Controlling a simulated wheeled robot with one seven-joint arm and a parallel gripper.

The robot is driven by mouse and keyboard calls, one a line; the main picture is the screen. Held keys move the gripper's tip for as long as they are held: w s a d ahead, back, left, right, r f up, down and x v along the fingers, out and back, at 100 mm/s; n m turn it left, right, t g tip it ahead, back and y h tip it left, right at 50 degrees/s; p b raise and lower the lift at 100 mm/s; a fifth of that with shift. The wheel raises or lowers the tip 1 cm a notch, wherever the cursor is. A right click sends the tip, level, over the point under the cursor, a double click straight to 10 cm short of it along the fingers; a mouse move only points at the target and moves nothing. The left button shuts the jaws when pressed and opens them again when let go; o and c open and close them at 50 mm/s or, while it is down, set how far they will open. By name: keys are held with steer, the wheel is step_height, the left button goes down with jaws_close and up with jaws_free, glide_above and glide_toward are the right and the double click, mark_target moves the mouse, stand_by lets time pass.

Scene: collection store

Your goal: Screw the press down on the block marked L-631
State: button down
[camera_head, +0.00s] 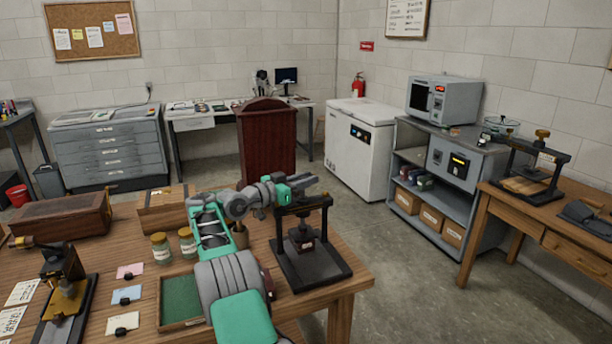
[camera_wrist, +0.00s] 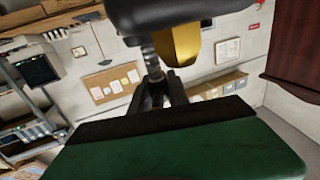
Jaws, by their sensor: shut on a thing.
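The black press (camera_head: 325,222) stands near the right end of the wooden table in the head view. A dark reddish-brown block (camera_head: 302,233) with a small label sits inside its frame; the label is too small to read. My gripper (camera_head: 302,183) is at the top of this press, above its crossbar. It is shut on the press's screw handle, which my arm mostly hides in the head view. In the wrist view, a brass part (camera_wrist: 184,45) shows under a dark rounded shape, beside my dark fingers. Whether the press plate touches the block is unclear.
A second press (camera_head: 65,290) stands at the table's left, near several cards and a green-lined tray (camera_head: 180,298). Two jars (camera_head: 161,247) stand behind the tray. A third press (camera_head: 535,165) is on the right table. Open floor lies between the tables.

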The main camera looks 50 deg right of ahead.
steer(key=shift+g, duration=0.3)
steer(key=c, duration=1.3)
jaws_free()
steer(key=shift+o, duration=0.2)
